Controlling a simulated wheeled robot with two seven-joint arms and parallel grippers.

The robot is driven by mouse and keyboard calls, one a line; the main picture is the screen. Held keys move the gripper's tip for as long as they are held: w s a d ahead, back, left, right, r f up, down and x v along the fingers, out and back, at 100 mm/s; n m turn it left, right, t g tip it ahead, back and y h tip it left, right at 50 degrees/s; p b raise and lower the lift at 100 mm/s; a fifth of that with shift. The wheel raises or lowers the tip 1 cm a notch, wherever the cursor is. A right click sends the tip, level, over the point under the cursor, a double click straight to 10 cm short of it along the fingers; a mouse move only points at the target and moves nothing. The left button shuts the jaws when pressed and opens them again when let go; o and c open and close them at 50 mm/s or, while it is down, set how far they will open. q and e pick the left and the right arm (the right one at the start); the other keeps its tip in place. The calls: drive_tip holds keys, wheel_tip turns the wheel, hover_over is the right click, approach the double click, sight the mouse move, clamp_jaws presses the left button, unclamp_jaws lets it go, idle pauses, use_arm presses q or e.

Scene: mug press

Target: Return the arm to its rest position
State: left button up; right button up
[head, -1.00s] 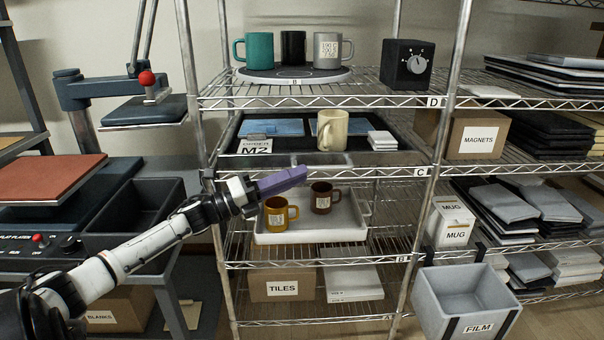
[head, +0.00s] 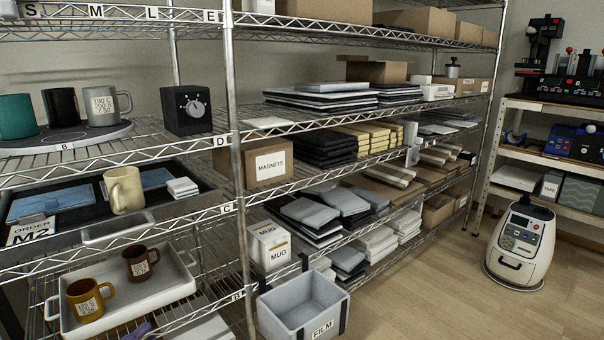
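My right gripper is not in view. Just above and left of the fingertips, a white tray (head: 178,290) holds a mustard mug (head: 84,300) and a brown mug (head: 138,262), both upright. A cream mug (head: 124,190) stands on the dark shelf mat above.
A grey FILM bin (head: 302,305) hangs at the shelf front. Open wooden floor lies right, with a white wheeled machine (head: 520,245).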

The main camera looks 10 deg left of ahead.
use_arm(q)
drive_tip(key=s+d+f+n+g, duration=0.4)
drive_tip(key=s+d+f+n, duration=0.35)
drive_tip(key=s+d, duration=0.35)
drive_tip(key=s+d+f+n+g, duration=0.3)
drive_tip(key=s+d+f+n, duration=0.4)
drive_tip(key=d, duration=0.6)
wheel_tip(320, 180, up, 9)
drive_tip(key=s+g+y+p, duration=0.1)
drive_tip(key=s+p, duration=0.2)
drive_tip(key=p, duration=1)
drive_tip(key=shift+d+n+g, duration=0.2)
drive_tip(key=shift+n+g, duration=0.1)
drive_tip(key=shift+n, duration=0.15)
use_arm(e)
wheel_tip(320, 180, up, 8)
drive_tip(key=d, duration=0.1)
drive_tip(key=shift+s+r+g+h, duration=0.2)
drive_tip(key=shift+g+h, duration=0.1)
use_arm(q)
drive_tip(key=shift+w+f, duration=0.1)
drive_tip(key=shift+f, duration=0.05)
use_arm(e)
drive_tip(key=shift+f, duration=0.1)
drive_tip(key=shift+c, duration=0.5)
